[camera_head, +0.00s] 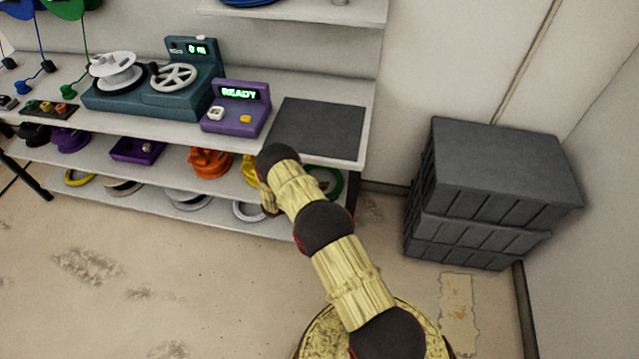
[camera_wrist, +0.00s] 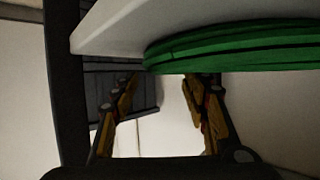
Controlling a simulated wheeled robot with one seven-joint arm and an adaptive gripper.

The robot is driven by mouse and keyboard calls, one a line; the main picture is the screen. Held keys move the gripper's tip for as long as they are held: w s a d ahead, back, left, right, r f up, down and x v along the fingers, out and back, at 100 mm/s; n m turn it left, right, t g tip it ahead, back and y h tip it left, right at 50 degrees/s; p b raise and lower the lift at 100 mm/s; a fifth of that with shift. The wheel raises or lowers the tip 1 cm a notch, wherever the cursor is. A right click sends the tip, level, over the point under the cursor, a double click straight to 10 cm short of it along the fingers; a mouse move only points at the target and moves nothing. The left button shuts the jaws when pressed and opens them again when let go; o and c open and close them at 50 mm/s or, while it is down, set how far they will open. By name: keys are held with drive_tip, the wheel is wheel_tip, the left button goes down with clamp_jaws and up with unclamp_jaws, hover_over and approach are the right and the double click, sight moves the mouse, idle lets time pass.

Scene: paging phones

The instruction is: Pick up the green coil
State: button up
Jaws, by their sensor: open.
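The green coil (camera_head: 338,181) lies at the right end of the lower shelf, partly hidden behind my arm in the head view. In the wrist view the green coil (camera_wrist: 235,48) fills the upper right, seen edge-on as stacked green rings against a white shelf board (camera_wrist: 120,28). My gripper (camera_wrist: 160,88) is open, its two yellow and dark fingers apart with nothing between them. The coil's edge shows just above the fingertips; I cannot tell whether they touch. In the head view the fingers are hidden behind my arm.
An orange coil (camera_head: 209,161) and a yellow coil (camera_head: 250,170) are on the shelf to the left. Above are a dark mat (camera_head: 316,127) and a purple READY box (camera_head: 237,112). Grey stacked crates (camera_head: 500,165) stand at the right. The floor between is clear.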

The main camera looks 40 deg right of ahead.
drive_tip(key=x, duration=0.2)
drive_tip(key=shift+d+f+b, duration=0.25)
drive_tip(key=shift+d+b, duration=0.05)
drive_tip(key=shift+s, duration=0.1)
drive_tip(key=c, duration=1.1)
clamp_jaws()
